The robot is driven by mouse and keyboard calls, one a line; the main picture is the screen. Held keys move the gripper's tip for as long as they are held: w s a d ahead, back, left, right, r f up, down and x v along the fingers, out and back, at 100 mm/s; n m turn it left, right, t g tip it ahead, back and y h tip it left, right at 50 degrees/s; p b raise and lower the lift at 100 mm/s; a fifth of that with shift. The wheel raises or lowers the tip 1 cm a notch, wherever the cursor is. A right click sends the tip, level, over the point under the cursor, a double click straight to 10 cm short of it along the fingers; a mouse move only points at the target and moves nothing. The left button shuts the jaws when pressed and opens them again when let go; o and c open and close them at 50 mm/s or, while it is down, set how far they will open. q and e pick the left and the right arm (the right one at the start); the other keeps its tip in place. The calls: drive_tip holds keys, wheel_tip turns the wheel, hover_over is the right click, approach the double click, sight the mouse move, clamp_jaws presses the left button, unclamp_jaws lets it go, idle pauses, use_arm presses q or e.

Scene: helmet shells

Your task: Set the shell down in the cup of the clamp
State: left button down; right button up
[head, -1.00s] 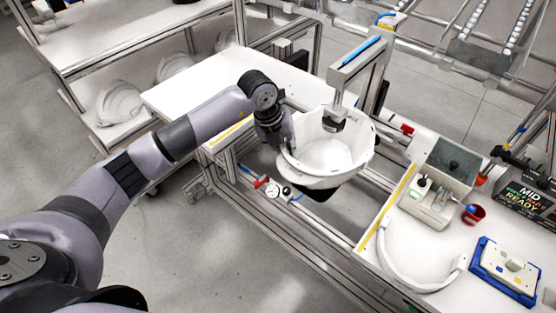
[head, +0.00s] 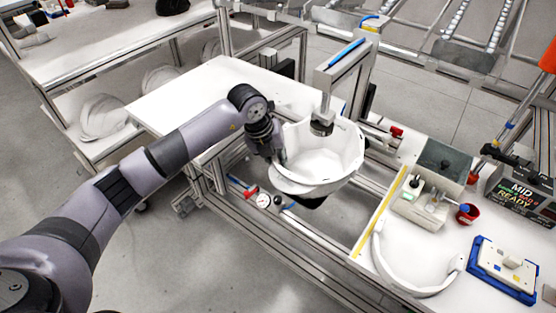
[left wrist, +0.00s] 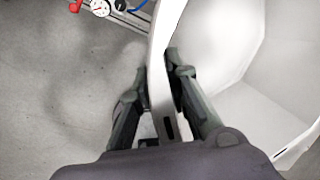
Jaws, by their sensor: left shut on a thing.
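The white helmet shell (head: 318,165) sits open side up below the clamp head (head: 322,122) in the head view. My left gripper (head: 274,160) is shut on the shell's left rim. In the left wrist view the two fingers of the left gripper (left wrist: 158,82) straddle the white rim, and the shell's pale inside (left wrist: 225,50) fills the right. The clamp's cup is mostly hidden under the shell; a dark part (head: 313,202) shows below it. I cannot tell whether the shell touches the cup. My right gripper is not in view.
A pressure gauge (head: 263,200) and red valve stand on the frame left of the shell. The white bench (head: 358,238) at right holds a curved white band (head: 385,272), a grey device, a red cup and a blue tray (head: 503,270). A white table (head: 190,88) lies behind my arm.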

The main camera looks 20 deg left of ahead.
use_arm(q)
drive_tip(key=shift+f, duration=0.2)
idle(0.6)
drive_tip(key=c, duration=1.4)
unclamp_jaws()
drive_tip(key=shift+c, duration=0.2)
drive_tip(key=shift+s, duration=0.1)
drive_tip(key=v, duration=1.2)
